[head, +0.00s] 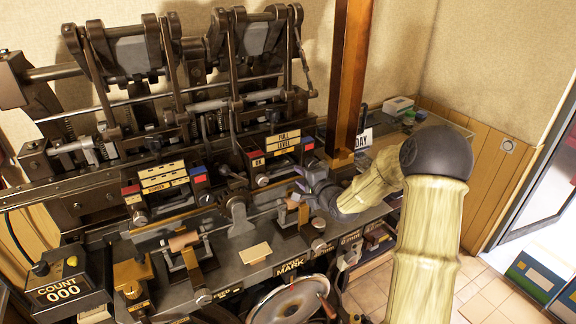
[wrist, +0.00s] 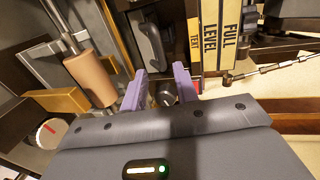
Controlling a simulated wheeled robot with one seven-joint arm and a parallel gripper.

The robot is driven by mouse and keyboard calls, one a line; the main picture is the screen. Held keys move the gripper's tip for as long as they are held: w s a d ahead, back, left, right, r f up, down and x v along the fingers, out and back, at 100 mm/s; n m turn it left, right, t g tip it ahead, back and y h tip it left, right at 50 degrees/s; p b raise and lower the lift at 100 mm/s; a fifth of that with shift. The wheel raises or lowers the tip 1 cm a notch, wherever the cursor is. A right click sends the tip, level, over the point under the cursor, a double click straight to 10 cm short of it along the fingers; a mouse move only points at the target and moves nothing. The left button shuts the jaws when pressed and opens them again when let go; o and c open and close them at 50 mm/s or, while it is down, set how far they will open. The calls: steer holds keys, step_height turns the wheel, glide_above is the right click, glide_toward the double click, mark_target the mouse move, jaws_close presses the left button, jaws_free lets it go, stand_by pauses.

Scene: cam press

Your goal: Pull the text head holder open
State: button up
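The text head holder appears to be the dark unit with yellow plates reading FULL and LEVEL (head: 284,141) on the right half of the press. In the wrist view, a small TEXT plate (wrist: 195,38) sits beside the upright FULL LEVEL plates. A dark curved handle (wrist: 151,45) stands left of the TEXT plate. My gripper (wrist: 160,88) has its two purple fingers apart, with a dark round knob (wrist: 167,96) showing between them. I cannot tell whether the fingers touch it. In the head view my gripper (head: 304,185) is low in front of the holder, partly hidden by machine parts.
A brown upright post (head: 350,80) stands right of the holder, close to my arm. A tan roller (wrist: 91,80) is left of my fingers. A similar labelled unit (head: 163,178) is further left. A handwheel (head: 290,303) lies below. Tiled floor (head: 490,295) is free at right.

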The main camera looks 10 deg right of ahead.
mark_target(288, 168)
steer(key=p+x, duration=0.2)
steer(key=x, duration=0.6)
steer(key=shift+w+a+p, duration=0.15)
steer(key=shift+w+p, duration=0.2)
steer(key=shift+c, duration=0.2)
jaws_close()
